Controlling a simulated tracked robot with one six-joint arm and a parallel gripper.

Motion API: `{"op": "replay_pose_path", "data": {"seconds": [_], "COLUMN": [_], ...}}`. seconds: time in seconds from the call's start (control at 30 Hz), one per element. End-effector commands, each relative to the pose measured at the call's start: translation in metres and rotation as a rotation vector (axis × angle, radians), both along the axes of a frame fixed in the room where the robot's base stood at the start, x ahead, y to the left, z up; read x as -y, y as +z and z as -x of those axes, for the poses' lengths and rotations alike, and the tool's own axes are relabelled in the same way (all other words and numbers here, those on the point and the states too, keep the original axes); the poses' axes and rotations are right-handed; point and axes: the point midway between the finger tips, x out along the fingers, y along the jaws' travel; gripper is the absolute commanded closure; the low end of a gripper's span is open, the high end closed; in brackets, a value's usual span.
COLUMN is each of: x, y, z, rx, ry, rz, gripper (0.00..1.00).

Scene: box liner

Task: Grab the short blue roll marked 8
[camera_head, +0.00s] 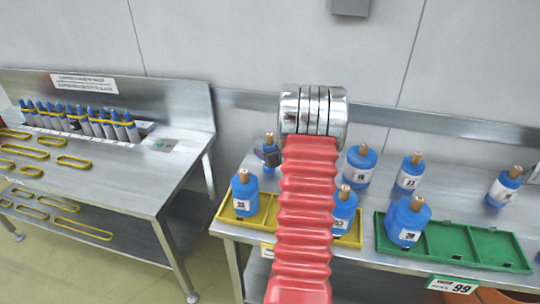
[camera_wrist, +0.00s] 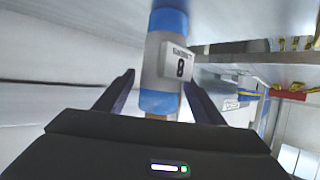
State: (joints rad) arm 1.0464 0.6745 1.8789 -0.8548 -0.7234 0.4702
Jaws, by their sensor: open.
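The short blue roll marked 8 (camera_wrist: 178,58) fills the upper middle of the wrist view. It has blue bands at both ends, a pale middle and a white label with a black 8. My gripper (camera_wrist: 158,88) is open, with one dark finger on each side of the roll's lower part. I cannot tell whether either finger touches it. In the head view, a small blue roll (camera_head: 270,139) with a wooden tip stands at the back of the right bench, and my dark gripper (camera_head: 272,158) is right at it. That roll's label is hidden there.
Other blue rolls stand nearby: one (camera_head: 243,192) in the yellow tray (camera_head: 228,212), one (camera_head: 361,165) behind, one (camera_head: 408,220) in the green tray (camera_head: 480,246). My red arm covers part of the bench (camera_head: 455,208). The left bench (camera_head: 110,180) holds yellow loops and a row of bottles.

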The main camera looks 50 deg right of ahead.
Motion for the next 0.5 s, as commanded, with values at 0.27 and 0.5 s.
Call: {"op": "replay_pose_path", "data": {"seconds": [0.27, 0.5], "x": [0.013, 0.015], "y": [-0.013, -0.015], "z": [-0.027, -0.029], "rx": [0.000, 0.000], "ry": [0.000, -0.001], "rz": [0.000, 0.000], "gripper": [0.37, 0.37]}}
